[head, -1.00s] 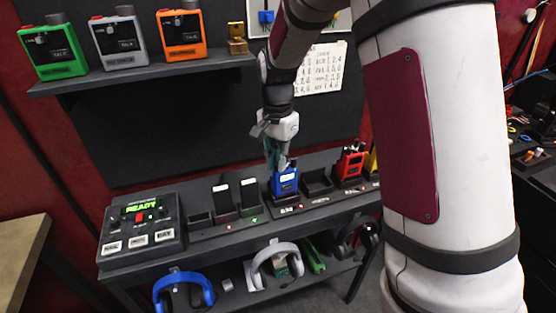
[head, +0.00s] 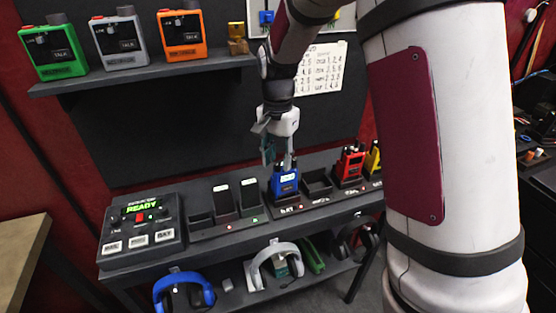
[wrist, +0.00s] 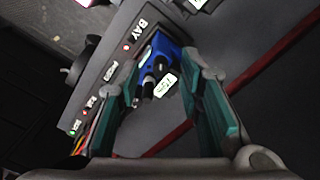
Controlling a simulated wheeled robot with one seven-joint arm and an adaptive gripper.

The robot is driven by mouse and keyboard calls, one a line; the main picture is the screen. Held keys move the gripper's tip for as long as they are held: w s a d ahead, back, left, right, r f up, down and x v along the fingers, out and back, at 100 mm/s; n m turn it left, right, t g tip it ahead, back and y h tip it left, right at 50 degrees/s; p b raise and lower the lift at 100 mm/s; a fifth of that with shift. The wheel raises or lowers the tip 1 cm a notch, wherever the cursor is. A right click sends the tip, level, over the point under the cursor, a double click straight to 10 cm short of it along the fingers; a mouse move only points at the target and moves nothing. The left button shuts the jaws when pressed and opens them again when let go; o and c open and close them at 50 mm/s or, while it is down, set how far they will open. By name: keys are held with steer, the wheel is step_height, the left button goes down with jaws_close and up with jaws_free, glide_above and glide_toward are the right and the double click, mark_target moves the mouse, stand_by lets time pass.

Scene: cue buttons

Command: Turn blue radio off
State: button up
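The blue radio (head: 285,182) stands upright in a charging slot on the desk in the head view. In the wrist view the blue radio (wrist: 170,58) shows from above, with dark knobs or antenna on top and a pale label. My gripper (head: 279,160) points down just above the radio. In the wrist view my gripper (wrist: 175,100) has its teal-lined fingers apart, with the radio's top between or just beyond the tips. I cannot tell whether the fingers touch it. The radio's switch position is not clear.
A red radio (head: 348,165) and a yellow radio (head: 374,160) stand to the right. A control box (head: 140,225) reading READY is at the left. Green, grey and orange radios sit on the upper shelf (head: 150,75). Headphones (head: 184,290) lie on the lower shelf.

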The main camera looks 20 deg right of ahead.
mark_target(278, 164)
step_height(278, 164, up, 11)
stand_by(0.3)
steer(key=shift+d, duration=0.1)
